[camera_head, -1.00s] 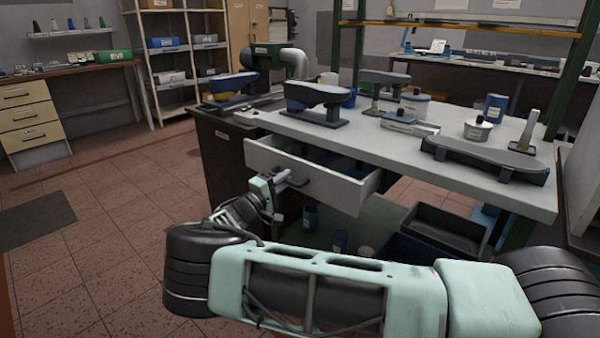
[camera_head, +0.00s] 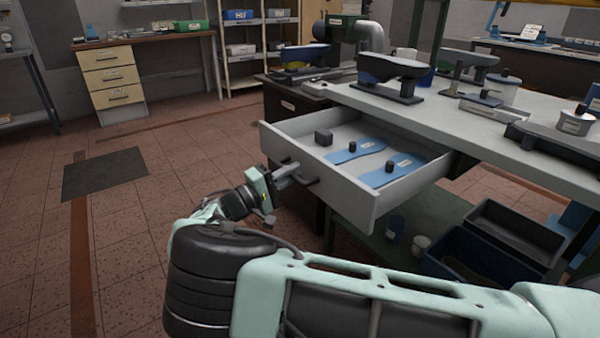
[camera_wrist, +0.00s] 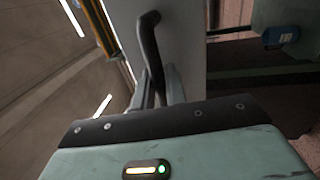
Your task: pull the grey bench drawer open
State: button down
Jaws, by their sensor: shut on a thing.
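The grey bench drawer (camera_head: 340,190) stands well out from under the bench top in the head view. Its inside shows two blue sole-shaped pieces (camera_head: 356,150) and small dark blocks (camera_head: 323,137). My gripper (camera_head: 288,176) is at the drawer front, shut on the dark bar handle (camera_head: 308,181). In the wrist view the dark handle (camera_wrist: 151,50) runs down between my two fingers against the grey drawer front (camera_wrist: 182,40). The part of the handle nearest my gripper body is hidden.
The bench top (camera_head: 420,108) carries shoe lasts on stands (camera_head: 393,70) and pots. Dark crates (camera_head: 510,235) sit on the shelf below, right of the drawer. The tiled floor (camera_head: 130,220) at left is open, with a dark mat (camera_head: 104,173).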

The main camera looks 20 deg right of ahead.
jog(key=shift+a, duration=0.15)
jog(key=c, duration=1.5)
grip_release()
jog(key=b+v, duration=0.1)
jog(key=v, duration=1.6)
jog(key=shift+a+b, duration=0.25)
jog(key=shift+b, duration=0.1)
